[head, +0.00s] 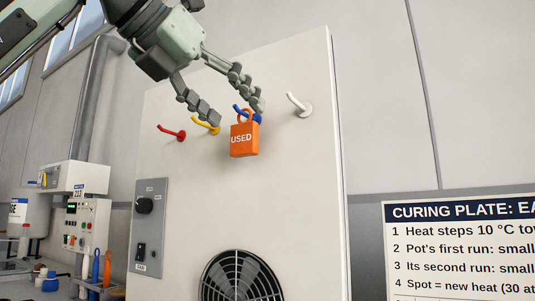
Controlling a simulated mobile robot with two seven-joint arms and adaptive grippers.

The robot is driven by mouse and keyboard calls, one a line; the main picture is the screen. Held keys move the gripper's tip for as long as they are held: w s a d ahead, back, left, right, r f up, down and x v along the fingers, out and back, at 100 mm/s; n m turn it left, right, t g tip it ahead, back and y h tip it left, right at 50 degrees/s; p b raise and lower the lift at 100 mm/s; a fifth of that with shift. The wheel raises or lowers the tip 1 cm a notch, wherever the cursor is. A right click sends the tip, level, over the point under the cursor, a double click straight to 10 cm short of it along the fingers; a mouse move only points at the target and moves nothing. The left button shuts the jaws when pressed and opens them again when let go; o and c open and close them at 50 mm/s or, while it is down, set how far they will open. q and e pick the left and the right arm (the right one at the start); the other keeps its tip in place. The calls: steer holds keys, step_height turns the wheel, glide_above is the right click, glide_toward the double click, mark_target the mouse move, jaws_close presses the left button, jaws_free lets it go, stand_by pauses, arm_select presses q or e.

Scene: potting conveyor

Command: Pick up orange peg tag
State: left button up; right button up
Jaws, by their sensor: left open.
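The orange tag (245,142), marked "USED", hangs by its loop from the blue peg (242,110) on the front of a tall pale cabinet. My left gripper (236,113) comes down from the upper left with its fingers apart. One fingertip is left of the tag's loop and the other is just above and right of it. The fingers partly cover the blue peg. Whether they touch the loop I cannot tell. My right gripper is not in view.
A red peg (172,133) and a yellow peg (206,125) are left of the tag, and a white peg (299,105) is right; all look empty. The cabinet (300,190) has a switch panel (150,228) and a fan grille (241,277). A sign (460,250) stands at right.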

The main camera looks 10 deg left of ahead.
mark_target(242, 123)
arm_select(q)
steer(key=shift+w+a+r+n+t+y, duration=0.15)
steer(key=shift+w+a+t+y, duration=0.1)
steer(key=shift+w, duration=0.25)
steer(key=shift+w+a+r+n+t+y, duration=0.15)
steer(key=shift+w+y, duration=0.1)
steer(key=shift+w, duration=0.2)
steer(key=p+x, duration=0.1)
steer(key=x, duration=0.4)
steer(key=shift+w+f, duration=0.1)
steer(key=shift+w, duration=0.1)
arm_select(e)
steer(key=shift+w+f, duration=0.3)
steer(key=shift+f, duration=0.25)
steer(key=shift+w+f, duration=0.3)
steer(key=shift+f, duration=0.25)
arm_select(q)
steer(key=c, duration=1.2)
steer(key=shift+o, duration=0.2)
